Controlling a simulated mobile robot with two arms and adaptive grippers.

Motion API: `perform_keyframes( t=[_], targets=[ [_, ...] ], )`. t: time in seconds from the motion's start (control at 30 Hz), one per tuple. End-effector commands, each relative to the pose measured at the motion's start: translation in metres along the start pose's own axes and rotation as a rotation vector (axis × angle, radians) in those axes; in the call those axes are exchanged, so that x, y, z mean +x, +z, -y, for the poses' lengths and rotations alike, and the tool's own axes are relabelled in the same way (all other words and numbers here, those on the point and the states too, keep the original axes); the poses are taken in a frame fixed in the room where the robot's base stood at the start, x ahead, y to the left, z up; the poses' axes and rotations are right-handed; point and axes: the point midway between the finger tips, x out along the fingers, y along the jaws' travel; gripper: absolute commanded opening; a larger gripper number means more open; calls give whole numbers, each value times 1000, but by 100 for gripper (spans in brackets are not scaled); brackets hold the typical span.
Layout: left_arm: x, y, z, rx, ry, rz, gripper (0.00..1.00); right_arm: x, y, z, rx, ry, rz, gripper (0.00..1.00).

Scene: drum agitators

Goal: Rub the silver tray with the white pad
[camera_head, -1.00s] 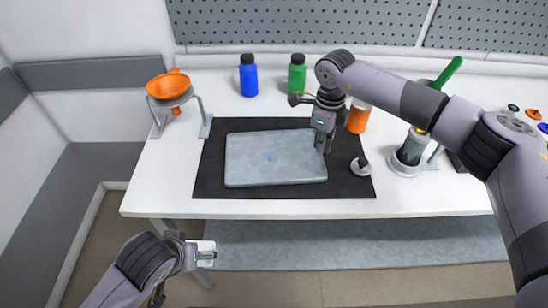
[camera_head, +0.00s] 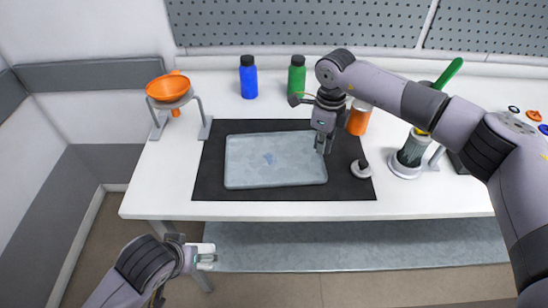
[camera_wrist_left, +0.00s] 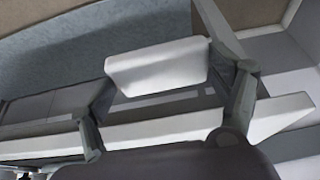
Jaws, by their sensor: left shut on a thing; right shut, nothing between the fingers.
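The silver tray (camera_head: 250,172) lies flat on a black mat (camera_head: 350,190) on the white table, with a small bluish mark near its middle. My right gripper (camera_head: 322,147) is shut and empty, pointing down at the tray's right edge; I cannot tell whether it touches. My left gripper (camera_head: 210,257) is in front of the table's front edge, away from the tray. It is shut on a white block that looks like the white pad (camera_wrist_left: 157,67), which lies between its fingers in the left wrist view. In the head view the pad shows only as a small white patch.
A round white piece with a black knob (camera_head: 361,168) stands on the mat's right side. Behind are a blue bottle (camera_head: 248,78), a green bottle (camera_head: 296,76) and an orange bottle (camera_head: 358,119). An orange funnel (camera_head: 169,87) sits in a stand at left; a brush holder (camera_head: 411,152) stands right.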

Motion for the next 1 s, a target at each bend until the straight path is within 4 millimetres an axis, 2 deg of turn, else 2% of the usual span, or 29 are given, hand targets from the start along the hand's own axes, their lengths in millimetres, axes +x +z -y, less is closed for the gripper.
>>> perform_keyframes(
  t=[0.5, 0.87, 1.0],
  targets=[
    [-18, -8, 0, 0, 0, 0, 60, -43, 0, 0, 0, 0, 0, 0],
    [-18, -8, 0, 0, 0, 0, 60, -45, 0, 0, 0, 0, 0, 0],
    [-18, -8, 0, 0, 0, 0, 60, -57, 0, 0, 1, -1, 3, 0]
  ],
)
